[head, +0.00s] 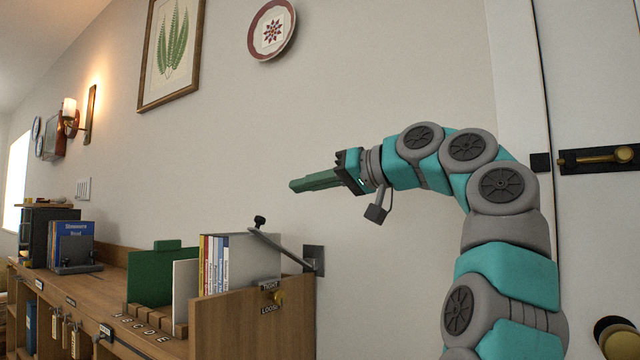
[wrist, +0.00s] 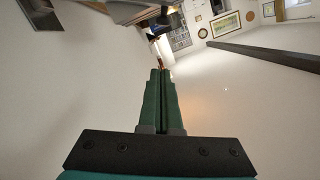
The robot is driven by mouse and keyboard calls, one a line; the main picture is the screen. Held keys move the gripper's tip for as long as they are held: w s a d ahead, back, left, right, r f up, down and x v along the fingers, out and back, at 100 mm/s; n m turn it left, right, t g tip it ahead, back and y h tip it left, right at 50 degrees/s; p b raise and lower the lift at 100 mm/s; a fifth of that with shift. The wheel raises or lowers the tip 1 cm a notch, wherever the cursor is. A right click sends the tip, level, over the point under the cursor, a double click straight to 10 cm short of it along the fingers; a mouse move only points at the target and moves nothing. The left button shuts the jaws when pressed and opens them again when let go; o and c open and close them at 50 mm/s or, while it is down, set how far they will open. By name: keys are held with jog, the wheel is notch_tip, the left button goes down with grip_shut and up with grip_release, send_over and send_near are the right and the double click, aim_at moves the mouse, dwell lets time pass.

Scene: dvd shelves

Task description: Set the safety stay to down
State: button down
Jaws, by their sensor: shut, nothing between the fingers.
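What looks like the safety stay (head: 278,246) is a thin grey bar with a black knob at its upper left end. It slants up and left from a dark bracket (head: 314,260) on the wall, above the right end of the shelf. My gripper (head: 292,186) is shut and empty, with its long green fingers pointing left. It is above the stay and a little to its right, apart from it. In the wrist view the green fingers (wrist: 160,72) lie together with nothing between them.
Below the stay, thin cases (head: 215,264) stand in the wooden shelf (head: 250,318), beside a green divider (head: 155,277). A door with a handle (head: 610,156) is at right. The wall around my gripper is clear.

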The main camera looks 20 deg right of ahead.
jog(key=w+a+f+b, duration=0.3)
jog(key=a+f, duration=0.1)
jog(key=shift+a+b, duration=0.35)
jog(key=shift+b, duration=0.05)
jog(key=shift+f, duration=0.2)
jog(key=a+f+n+b, duration=0.1)
jog(key=f+b, duration=0.1)
jog(key=b, duration=0.1)
jog(key=s+a+f+n+b, duration=0.1)
jog(key=f+b, duration=0.1)
jog(key=b, duration=0.1)
jog(key=s+a+f+n+b, duration=0.1)
jog(key=f+b, duration=0.2)
jog(key=shift+n+h+b, duration=0.3)
jog(key=shift+h+b, duration=0.05)
jog(key=shift+h, duration=0.05)
jog(key=shift+s+a+f+b, duration=0.15)
jog(key=shift+a+f+b, duration=0.05)
jog(key=shift+f+b, duration=0.75)
jog(key=shift+r, duration=0.15)
